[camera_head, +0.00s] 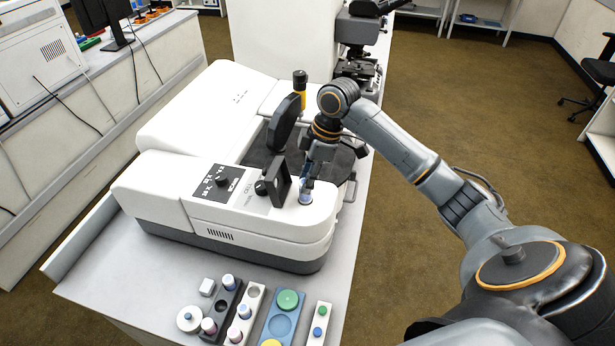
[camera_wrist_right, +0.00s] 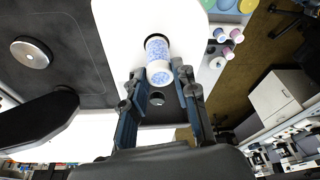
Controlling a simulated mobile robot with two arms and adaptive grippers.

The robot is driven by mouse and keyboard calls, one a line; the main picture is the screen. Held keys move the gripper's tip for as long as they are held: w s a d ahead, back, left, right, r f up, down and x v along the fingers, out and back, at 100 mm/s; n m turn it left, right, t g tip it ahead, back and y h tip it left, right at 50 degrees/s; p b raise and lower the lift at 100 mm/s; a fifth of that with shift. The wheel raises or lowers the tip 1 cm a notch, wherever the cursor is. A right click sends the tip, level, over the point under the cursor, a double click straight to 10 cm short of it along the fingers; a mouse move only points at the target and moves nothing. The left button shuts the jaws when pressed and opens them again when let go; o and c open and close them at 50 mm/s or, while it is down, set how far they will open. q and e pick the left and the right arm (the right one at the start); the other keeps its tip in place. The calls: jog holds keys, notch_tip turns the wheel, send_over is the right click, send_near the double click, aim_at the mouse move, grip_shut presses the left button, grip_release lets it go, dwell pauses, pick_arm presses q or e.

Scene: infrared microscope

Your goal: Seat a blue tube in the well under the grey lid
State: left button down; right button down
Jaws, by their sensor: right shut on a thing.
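A blue tube (camera_head: 305,197) is held by my right gripper (camera_head: 308,184) over the front right end of the white instrument. In the right wrist view the blue-patterned tube (camera_wrist_right: 158,57) shows between the fingers of my right gripper (camera_wrist_right: 160,88). Its far end is at a dark-rimmed well (camera_wrist_right: 153,40) in the white top; how deep it sits cannot be told. A small dark grey lid (camera_head: 280,184) stands raised just left of the tube. My left gripper is not in view.
The white instrument (camera_head: 165,190) also has a larger raised dark lid (camera_head: 284,122) behind the small one. Floor lies right.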

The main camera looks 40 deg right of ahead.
jog(key=shift+f+b, duration=0.45)
jog(key=shift+f, duration=1.7)
dwell(0.6)
jog(key=shift+f, duration=0.15)
dwell(0.7)
jog(key=c, duration=0.6)
grip_release()
jog(key=shift+o, duration=0.2)
notch_tip(320, 180, up, 5)
jog(key=p, duration=0.5)
jog(key=shift+f, duration=0.1)
jog(key=shift+r, duration=1.1)
jog(key=shift+f, duration=0.1)
